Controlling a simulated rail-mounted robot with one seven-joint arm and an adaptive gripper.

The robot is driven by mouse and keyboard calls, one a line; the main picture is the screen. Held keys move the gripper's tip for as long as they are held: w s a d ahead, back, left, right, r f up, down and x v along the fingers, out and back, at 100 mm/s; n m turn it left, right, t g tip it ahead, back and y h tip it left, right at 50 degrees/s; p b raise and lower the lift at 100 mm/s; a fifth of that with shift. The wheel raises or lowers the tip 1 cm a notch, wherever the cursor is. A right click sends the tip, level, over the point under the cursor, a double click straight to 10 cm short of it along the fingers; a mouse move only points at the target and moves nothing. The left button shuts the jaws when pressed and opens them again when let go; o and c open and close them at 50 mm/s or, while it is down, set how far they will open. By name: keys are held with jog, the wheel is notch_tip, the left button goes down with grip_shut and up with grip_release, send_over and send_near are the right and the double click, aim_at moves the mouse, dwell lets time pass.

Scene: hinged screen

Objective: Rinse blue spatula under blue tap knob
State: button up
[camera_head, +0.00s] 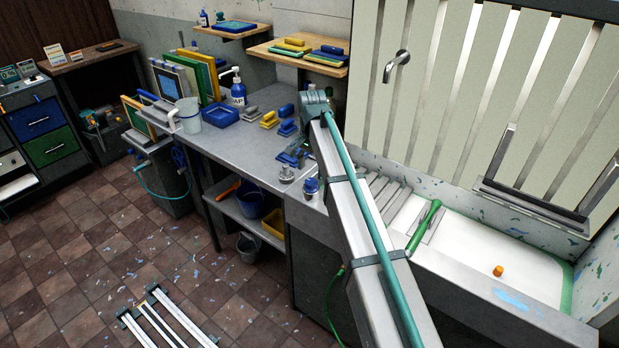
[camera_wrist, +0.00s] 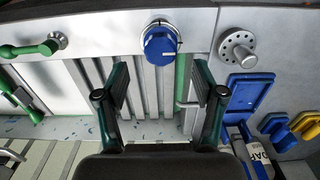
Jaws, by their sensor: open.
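The blue tap knob (camera_wrist: 160,42) sits on a grey ledge in the wrist view, beyond my fingertips and centred between them. It also shows in the head view (camera_head: 310,187), left of my arm. My gripper (camera_wrist: 160,88) is open and empty above grey slats; my arm seems to hide it in the head view. Several blue pieces lie on the bench: a flat blue piece (camera_wrist: 248,94) and blue-handled tools (camera_wrist: 274,123), also in the head view (camera_head: 287,129). I cannot tell which one is the blue spatula.
A plain metal knob (camera_wrist: 238,50) stands beside the blue one. A green-handled tap (camera_wrist: 30,49) is on its other side. The white sink (camera_head: 455,255) holds an orange piece (camera_head: 498,270). A soap bottle (camera_head: 238,92) and blue tub (camera_head: 221,114) stand on the bench.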

aim_at(311, 181)
jog(key=shift+f+p, duration=0.5)
jog(key=shift+f, duration=1.95)
jog(key=shift+c, duration=0.2)
jog(key=c, duration=1.1)
jog(key=shift+n, duration=1.7)
jog(key=o, duration=1.1)
jog(key=shift+o, duration=0.2)
notch_tip(311, 181, up, 12)
